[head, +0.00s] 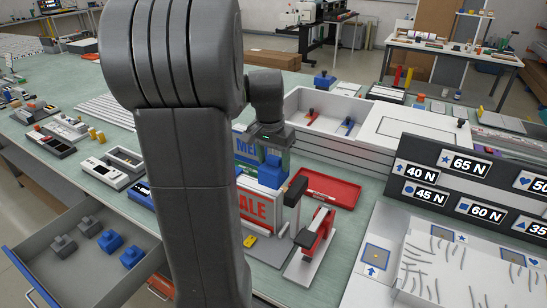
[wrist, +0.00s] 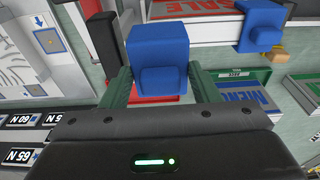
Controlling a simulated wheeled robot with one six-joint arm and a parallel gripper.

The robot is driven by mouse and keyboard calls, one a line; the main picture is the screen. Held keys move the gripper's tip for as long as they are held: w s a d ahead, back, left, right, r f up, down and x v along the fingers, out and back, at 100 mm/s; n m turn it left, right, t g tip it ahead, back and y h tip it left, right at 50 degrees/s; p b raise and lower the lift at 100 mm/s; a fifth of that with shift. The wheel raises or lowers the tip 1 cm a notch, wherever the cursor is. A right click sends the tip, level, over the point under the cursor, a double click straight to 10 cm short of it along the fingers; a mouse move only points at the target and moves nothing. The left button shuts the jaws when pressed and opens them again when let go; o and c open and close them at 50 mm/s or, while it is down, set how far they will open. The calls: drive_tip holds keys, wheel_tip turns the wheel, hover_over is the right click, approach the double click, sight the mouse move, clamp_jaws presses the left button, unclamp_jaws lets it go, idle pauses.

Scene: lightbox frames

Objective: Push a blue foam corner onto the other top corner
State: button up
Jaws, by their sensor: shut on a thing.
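My gripper (head: 272,150) is shut on a blue foam corner (head: 271,173). In the wrist view the held corner (wrist: 158,52) sits between the two green-grey fingers. The frame with the red SALE panel (head: 256,208) stands upright below the gripper, partly hidden by my arm; its edge also shows in the wrist view (wrist: 208,28). The held corner is at one end of this edge; I cannot tell whether it touches. Another blue foam corner (wrist: 262,27) is at the other end of the edge in the wrist view.
A red-and-black clamp stand (head: 317,232) is close to the right of the frame. A red tray (head: 328,187) lies behind it. An open drawer (head: 75,277) holds grey and blue foam corners. A black label board (head: 470,185) stands at right.

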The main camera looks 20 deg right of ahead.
sight(274, 191)
drive_tip(key=shift+f+b, duration=2.8)
drive_tip(key=shift+f, duration=1.55)
drive_tip(key=shift+f, duration=0.15)
drive_tip(key=o, duration=1)
drive_tip(key=shift+o, duration=0.2)
drive_tip(key=r, duration=0.4)
drive_tip(key=a+r, duration=0.1)
drive_tip(key=r, duration=0.4)
drive_tip(key=s+r, duration=0.1)
drive_tip(key=r, duration=0.3)
drive_tip(key=shift+a+r, duration=0.25)
drive_tip(key=shift+r, duration=0.15)
drive_tip(key=shift+w, duration=0.1)
